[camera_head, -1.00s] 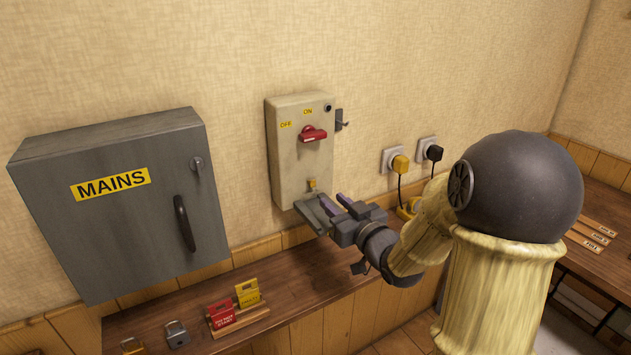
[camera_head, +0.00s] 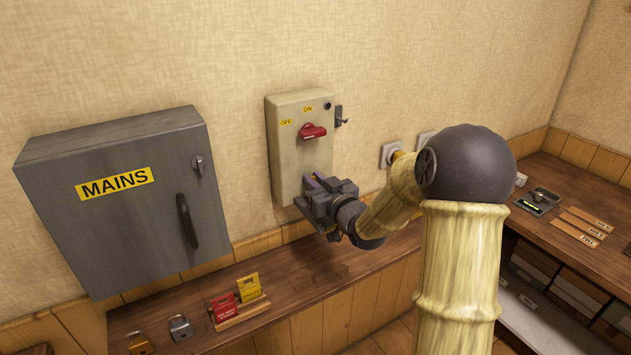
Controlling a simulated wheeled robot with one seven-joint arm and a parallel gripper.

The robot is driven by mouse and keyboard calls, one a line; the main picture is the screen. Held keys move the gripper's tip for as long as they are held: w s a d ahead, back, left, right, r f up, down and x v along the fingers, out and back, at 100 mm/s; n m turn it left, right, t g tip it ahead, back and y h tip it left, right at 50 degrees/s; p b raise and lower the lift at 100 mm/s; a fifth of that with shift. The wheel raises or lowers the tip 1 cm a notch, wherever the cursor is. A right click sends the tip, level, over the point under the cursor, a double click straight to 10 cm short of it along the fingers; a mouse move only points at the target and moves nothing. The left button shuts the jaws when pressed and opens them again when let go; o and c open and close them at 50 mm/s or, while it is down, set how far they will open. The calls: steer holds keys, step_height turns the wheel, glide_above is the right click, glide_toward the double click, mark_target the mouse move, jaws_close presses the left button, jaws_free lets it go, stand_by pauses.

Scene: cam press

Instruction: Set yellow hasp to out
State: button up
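The yellow hasp showed low on the front of the cream switch box (camera_head: 288,160); now my gripper covers that spot, and only a small yellowish bit shows by the fingers. My gripper (camera_head: 313,184) is at the lower front of the box, its fingers pointing at the hasp's place. Its fingertips are mostly hidden by its own body, so I cannot tell whether they are apart or touch the hasp. The red rotary handle (camera_head: 313,131) sits above, below the OFF and ON labels.
A grey MAINS cabinet (camera_head: 120,220) hangs on the left. Padlocks (camera_head: 180,327) and red and yellow tags (camera_head: 224,310) stand on the wooden shelf below. Wall sockets (camera_head: 390,153) are right of the box, partly behind my arm. A small hook (camera_head: 340,117) sticks out from the box's right side.

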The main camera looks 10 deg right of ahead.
jaws_close()
steer(key=shift+s+d+f+b, duration=0.1)
steer(key=shift+s+d+b, duration=0.05)
steer(key=shift+s+b, duration=0.25)
steer(key=shift+v, duration=0.8)
steer(key=shift+o, duration=2.2)
jaws_free()
